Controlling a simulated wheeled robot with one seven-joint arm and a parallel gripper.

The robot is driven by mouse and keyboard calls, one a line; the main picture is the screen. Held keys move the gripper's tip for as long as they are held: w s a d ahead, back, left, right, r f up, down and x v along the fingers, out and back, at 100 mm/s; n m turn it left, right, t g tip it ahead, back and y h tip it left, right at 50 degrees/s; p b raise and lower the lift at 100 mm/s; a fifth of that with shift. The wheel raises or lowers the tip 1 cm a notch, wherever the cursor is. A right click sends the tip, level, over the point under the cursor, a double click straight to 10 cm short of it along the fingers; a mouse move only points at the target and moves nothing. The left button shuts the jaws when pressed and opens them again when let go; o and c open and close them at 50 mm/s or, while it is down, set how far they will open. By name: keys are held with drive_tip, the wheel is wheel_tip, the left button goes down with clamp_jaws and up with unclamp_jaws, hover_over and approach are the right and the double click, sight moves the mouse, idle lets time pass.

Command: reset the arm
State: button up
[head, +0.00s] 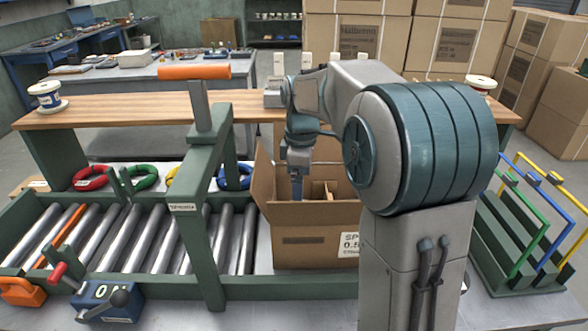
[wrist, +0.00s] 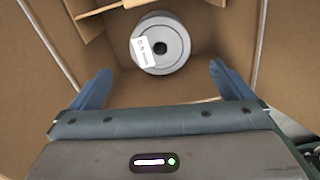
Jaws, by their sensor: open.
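My arm reaches over an open cardboard box (head: 312,245), and my gripper (head: 296,190) points down into it. In the wrist view my gripper (wrist: 160,88) is open, with its two blue fingers wide apart and nothing between them. A grey spool (wrist: 163,45) with a white label sits inside the box, beyond the fingertips and apart from them. Cardboard dividers show in the box beside the spool. The spool cannot be made out in the head view.
A roller conveyor (head: 130,238) with a green post (head: 205,220) stands left of the box. A wooden shelf (head: 140,108) carrying spools (head: 47,98) runs behind it. Coloured racks (head: 530,235) stand at right. Box walls surround my gripper closely.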

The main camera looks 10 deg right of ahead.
drive_tip(key=s+a+r+m+p, duration=0.1)
drive_tip(key=s+r+m+p, duration=0.1)
drive_tip(key=s+r+m, duration=0.2)
drive_tip(key=s+a+r+m+t+y+p, duration=0.1)
drive_tip(key=s+r+m+p, duration=0.2)
drive_tip(key=s+r+m, duration=0.1)
drive_tip(key=s+r+m+t+p, duration=0.1)
drive_tip(key=s+r+m+p, duration=0.2)
drive_tip(key=s+r+m, duration=0.2)
drive_tip(key=shift+s+a+r+y, duration=0.2)
drive_tip(key=shift+s+r, duration=0.1)
drive_tip(key=shift+s, duration=0.15)
drive_tip(key=shift+s+a+r+y, duration=0.2)
drive_tip(key=shift+s+r, duration=0.1)
drive_tip(key=shift+s, duration=0.15)
drive_tip(key=s+d+f+h+b, duration=0.1)
drive_tip(key=s+f+b, duration=0.2)
drive_tip(key=f, duration=0.5)
drive_tip(key=s+d+f+m+b, duration=0.1)
drive_tip(key=s+d+f+b, duration=0.1)
drive_tip(key=f, duration=0.6)
drive_tip(key=s+b, duration=0.1)
drive_tip(key=s, duration=0.1)
drive_tip(key=shift+s+t+h+b, duration=0.3)
drive_tip(key=shift+s+t+h, duration=0.1)
drive_tip(key=shift+f, duration=0.1)
drive_tip(key=shift+c, duration=0.3)
